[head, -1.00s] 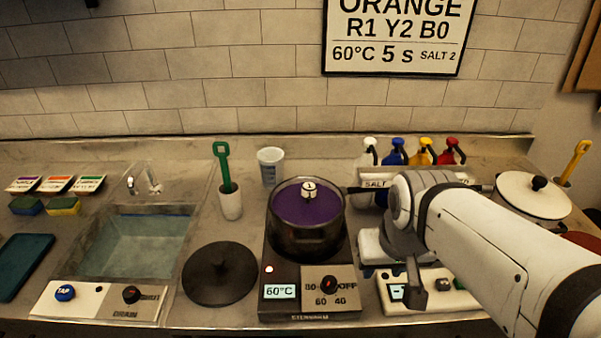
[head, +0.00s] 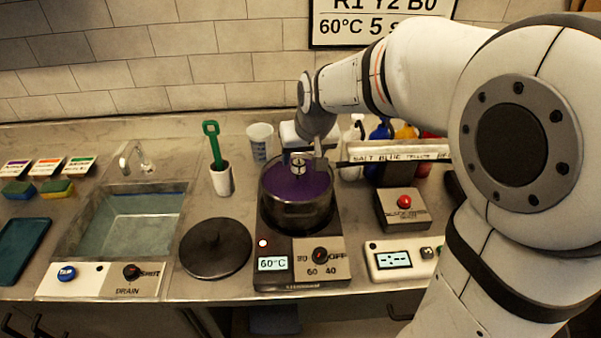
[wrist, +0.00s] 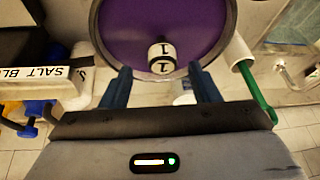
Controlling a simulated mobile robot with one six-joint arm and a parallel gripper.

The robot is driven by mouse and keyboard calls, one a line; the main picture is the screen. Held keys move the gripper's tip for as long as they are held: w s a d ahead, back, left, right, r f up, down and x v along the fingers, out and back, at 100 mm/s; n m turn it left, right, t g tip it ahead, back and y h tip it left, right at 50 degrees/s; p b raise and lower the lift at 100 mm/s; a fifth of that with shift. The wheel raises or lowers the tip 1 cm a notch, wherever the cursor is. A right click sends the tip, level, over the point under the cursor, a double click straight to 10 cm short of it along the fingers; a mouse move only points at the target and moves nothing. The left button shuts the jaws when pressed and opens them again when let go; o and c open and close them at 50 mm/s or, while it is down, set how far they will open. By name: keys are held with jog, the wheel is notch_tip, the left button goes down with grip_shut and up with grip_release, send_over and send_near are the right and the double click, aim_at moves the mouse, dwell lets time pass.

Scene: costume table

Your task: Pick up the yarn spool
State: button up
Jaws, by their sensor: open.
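The yarn spool (wrist: 161,57), white with a dark band and a number 1, sits in the purple liquid in the dark pot (head: 297,212). In the head view the spool (head: 297,166) shows just under my gripper (head: 303,158). In the wrist view the two blue fingers of my gripper (wrist: 160,73) are apart, one to each side of the spool's line, with nothing between their tips. The spool lies just beyond the fingertips. The lower part of the spool is hidden by the liquid.
The pot stands on a hot plate (head: 304,262) reading 60°C. A black lid (head: 216,248) lies to its left. A white cup with a green-handled tool (head: 221,180) and a clear cup (head: 260,141) stand near. A labelled bottle rack (head: 400,152) is close on the right.

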aim_at(297, 170)
jog(key=x, duration=0.2)
jog(key=p+x, duration=0.1)
jog(key=x, duration=0.3)
jog(key=shift+s+a+f, duration=0.1)
jog(key=shift+a+f, duration=0.1)
jog(key=shift+f, duration=0.25)
jog(key=shift+c, duration=0.5)
grip_shut()
